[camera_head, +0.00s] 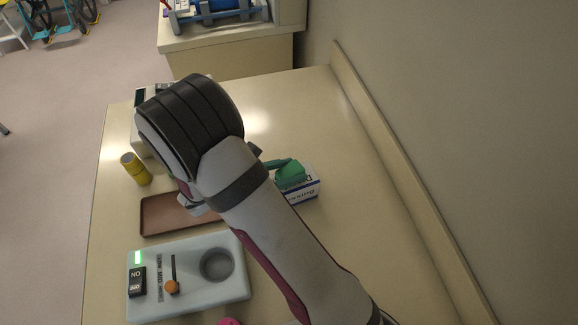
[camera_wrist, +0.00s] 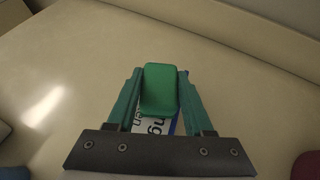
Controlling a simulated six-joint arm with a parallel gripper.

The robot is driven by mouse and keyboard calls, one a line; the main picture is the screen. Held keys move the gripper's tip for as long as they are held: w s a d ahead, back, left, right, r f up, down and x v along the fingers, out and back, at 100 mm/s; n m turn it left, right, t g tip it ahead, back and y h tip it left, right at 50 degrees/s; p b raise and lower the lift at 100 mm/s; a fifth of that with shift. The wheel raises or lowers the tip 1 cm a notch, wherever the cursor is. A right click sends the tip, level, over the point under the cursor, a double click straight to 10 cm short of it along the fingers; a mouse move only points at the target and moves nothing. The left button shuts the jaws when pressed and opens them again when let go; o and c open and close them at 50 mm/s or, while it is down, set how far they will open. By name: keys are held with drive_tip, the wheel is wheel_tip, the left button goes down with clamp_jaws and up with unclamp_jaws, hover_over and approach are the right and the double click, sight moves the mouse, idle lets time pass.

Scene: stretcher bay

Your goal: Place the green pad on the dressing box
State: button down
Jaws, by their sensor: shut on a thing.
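The green pad (camera_wrist: 159,88) sits between the two green fingers of my gripper (camera_wrist: 160,100) in the wrist view. The fingers are shut on it. The dressing box (camera_wrist: 180,126), white with blue and dark lettering, shows below and behind the pad in that view. In the head view the green pad (camera_head: 291,174) is over the top of the dressing box (camera_head: 303,191), and my arm hides part of both. I cannot tell whether the pad touches the box.
A brown tray (camera_head: 160,214) lies left of the box, partly behind my arm. A grey panel device (camera_head: 205,300) is in front of it, and a yellow cylinder (camera_head: 136,169) stands at the left edge. The table (camera_head: 345,215) is clear to the right, up to a wall ledge.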

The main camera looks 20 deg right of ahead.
drive_tip(key=shift+f, duration=0.35)
drive_tip(key=shift+f, duration=0.1)
drive_tip(key=shift+c, duration=1.4)
unclamp_jaws()
